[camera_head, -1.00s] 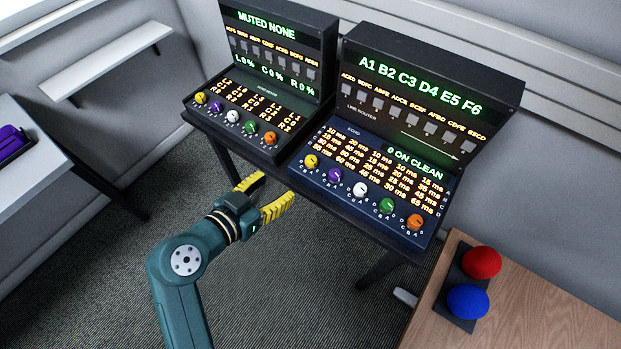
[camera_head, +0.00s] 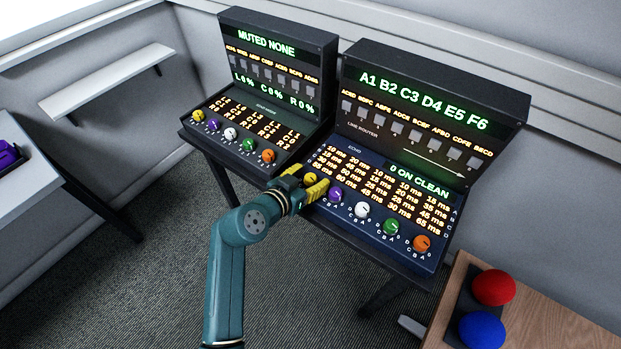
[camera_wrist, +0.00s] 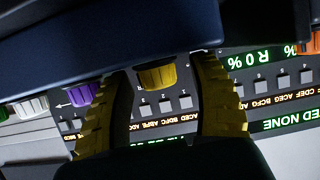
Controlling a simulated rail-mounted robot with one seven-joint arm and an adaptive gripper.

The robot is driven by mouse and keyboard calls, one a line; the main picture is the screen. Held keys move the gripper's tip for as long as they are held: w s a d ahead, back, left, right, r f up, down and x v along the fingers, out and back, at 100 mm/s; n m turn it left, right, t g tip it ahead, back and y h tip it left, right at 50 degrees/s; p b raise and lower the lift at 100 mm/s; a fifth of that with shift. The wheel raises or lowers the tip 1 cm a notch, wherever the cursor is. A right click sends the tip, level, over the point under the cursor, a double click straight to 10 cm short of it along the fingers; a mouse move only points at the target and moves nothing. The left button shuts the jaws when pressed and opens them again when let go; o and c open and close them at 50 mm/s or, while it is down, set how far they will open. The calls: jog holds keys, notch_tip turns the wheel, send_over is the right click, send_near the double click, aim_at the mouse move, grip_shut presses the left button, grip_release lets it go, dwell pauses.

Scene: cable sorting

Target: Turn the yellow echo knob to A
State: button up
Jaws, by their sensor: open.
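The yellow echo knob (camera_head: 310,178) is at the left end of the knob row on the blue echo panel (camera_head: 345,226). My gripper (camera_head: 304,182) is open, with one yellow finger on each side of that knob. In the wrist view the yellow knob (camera_wrist: 157,76) sits between the two spread fingers of my gripper (camera_wrist: 165,95), with a visible gap to each finger. I cannot tell which letter the knob points to, as the fingers hide its marks. The echo display (camera_head: 417,172) reads "0 ON CLEAN".
A purple knob (camera_head: 334,195) is just right of my right finger, with white (camera_head: 361,210), green (camera_head: 391,226) and orange (camera_head: 422,243) knobs beyond. The left console (camera_head: 250,120) has its own knob row. Red (camera_head: 493,287) and blue (camera_head: 482,330) domes sit on the wooden table.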

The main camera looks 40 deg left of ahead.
grip_shut()
dwell(0.3)
jog(key=shift+f+b, duration=0.1)
jog(key=shift+b, duration=0.2)
jog(key=shift+f+m+h+b, duration=0.1)
jog(key=shift+m+h+b, duration=0.2)
jog(key=shift+h+b, duration=0.1)
jog(key=m+h+b, duration=0.1)
jog(key=b, duration=0.2)
jog(key=shift+f+m+h+b, duration=0.15)
jog(key=shift+m+h+b, duration=0.15)
jog(key=shift+h, duration=0.1)
jog(key=m+h+b, duration=0.2)
jog(key=b, duration=0.1)
jog(key=shift+h, duration=0.3)
jog(key=shift+r+m+g+h+b, duration=0.2)
jog(key=shift+m+g+h+b, duration=0.4)
jog(key=shift+m+h+b, duration=0.65)
jog(key=shift+m+h, duration=0.25)
